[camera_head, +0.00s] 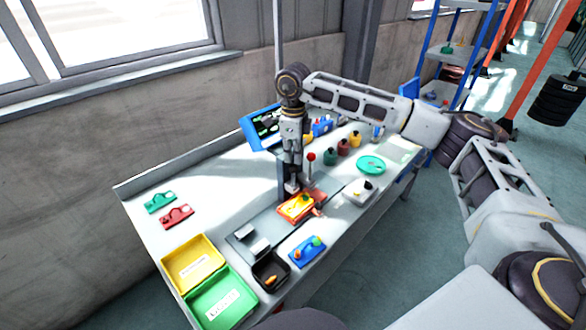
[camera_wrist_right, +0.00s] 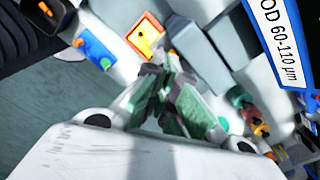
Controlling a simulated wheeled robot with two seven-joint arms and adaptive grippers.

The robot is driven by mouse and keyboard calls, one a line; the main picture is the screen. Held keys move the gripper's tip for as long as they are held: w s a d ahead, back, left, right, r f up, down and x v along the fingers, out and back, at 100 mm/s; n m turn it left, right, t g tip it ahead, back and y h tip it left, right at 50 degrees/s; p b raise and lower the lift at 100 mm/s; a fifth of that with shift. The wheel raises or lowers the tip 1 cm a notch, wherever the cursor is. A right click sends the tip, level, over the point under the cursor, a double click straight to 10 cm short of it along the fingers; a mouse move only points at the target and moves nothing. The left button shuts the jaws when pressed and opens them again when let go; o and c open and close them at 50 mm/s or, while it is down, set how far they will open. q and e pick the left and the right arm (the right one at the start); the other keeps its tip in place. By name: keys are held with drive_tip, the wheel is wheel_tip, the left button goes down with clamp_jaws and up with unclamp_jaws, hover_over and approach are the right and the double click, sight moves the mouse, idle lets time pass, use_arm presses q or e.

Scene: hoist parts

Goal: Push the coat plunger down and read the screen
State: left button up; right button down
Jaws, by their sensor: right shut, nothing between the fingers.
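In the wrist view a blue-edged white panel (camera_wrist_right: 278,45) reads "OD 60-110 µm". My right gripper (camera_head: 292,186) points down in front of a grey upright device, just behind an orange tray (camera_head: 285,213) holding a yellow part. Its fingers (camera_wrist_right: 163,72) are shut and empty. A red ball knob (camera_head: 311,157) stands beside the gripper; I cannot tell whether it is the plunger. My left gripper is not in view.
Yellow (camera_head: 177,278) and green (camera_head: 207,307) bins stand at the front left, by a black tray (camera_head: 262,283). A blue tray (camera_head: 317,254), white box (camera_head: 356,200) and turquoise dish (camera_head: 371,164) lie nearby.

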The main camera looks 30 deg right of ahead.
sight(293, 165)
drive_tip(key=shift+f+b, duration=1.65)
drive_tip(key=shift+f, duration=1.3)
drive_tip(key=shift+r, duration=0.1)
drive_tip(key=shift+s+f, duration=0.1)
drive_tip(key=shift+f, duration=0.1)
drive_tip(key=shift+r+p, duration=2.15)
drive_tip(key=shift+r, duration=1.55)
drive_tip(key=shift+f, duration=0.1)
